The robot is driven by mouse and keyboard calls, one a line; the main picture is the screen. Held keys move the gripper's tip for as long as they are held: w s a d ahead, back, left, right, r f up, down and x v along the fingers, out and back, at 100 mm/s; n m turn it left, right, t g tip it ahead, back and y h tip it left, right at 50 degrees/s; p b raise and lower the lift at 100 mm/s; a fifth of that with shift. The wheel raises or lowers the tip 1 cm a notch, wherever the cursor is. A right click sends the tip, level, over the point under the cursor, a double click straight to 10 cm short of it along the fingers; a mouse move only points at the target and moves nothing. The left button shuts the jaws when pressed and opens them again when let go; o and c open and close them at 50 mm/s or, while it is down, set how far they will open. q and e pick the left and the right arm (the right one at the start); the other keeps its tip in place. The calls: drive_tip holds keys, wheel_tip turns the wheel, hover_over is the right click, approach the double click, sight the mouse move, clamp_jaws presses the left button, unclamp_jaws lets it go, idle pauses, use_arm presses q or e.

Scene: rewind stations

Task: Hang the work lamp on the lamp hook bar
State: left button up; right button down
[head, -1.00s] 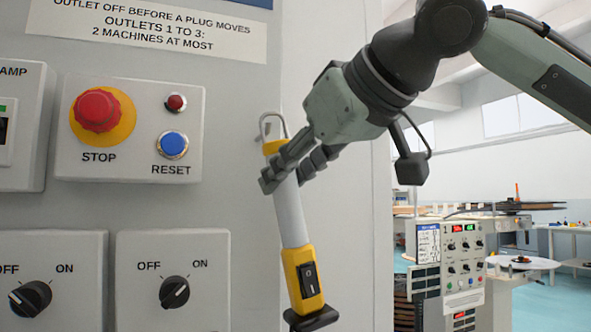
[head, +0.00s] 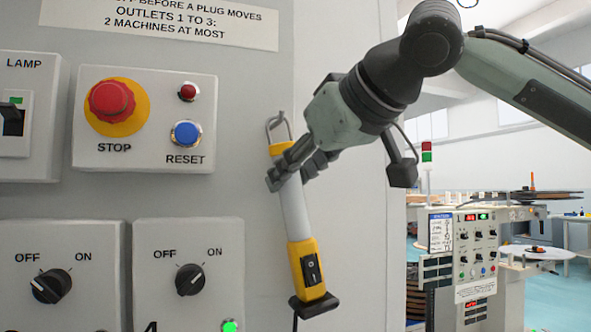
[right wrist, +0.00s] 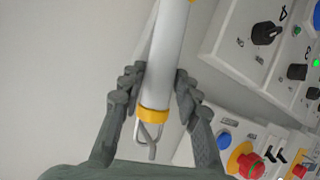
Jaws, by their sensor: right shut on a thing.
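The work lamp (head: 294,212) is a white tube with yellow ends, a black switch, a dark foot and a wire loop on top. It hangs slightly tilted in front of the grey panel. My right gripper (head: 290,178) is shut around its upper tube; the right wrist view also shows the lamp (right wrist: 166,55) between both fingers (right wrist: 157,85). A small grey hook, apparently the lamp hook bar (head: 281,114), shows at the top of the wire loop. I cannot tell whether the loop rests on it. My left gripper is out of view.
Left of the lamp, the panel (head: 345,240) carries a box with a red STOP button (head: 111,101) and blue RESET button (head: 186,133), plus OFF/ON knob boxes (head: 190,280). A control cabinet (head: 465,255) stands farther off at right.

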drive_tip(key=shift+r, duration=0.1)
idle(0.3)
drive_tip(key=c, duration=1)
unclamp_jaws()
drive_tip(key=shift+s, duration=0.1)
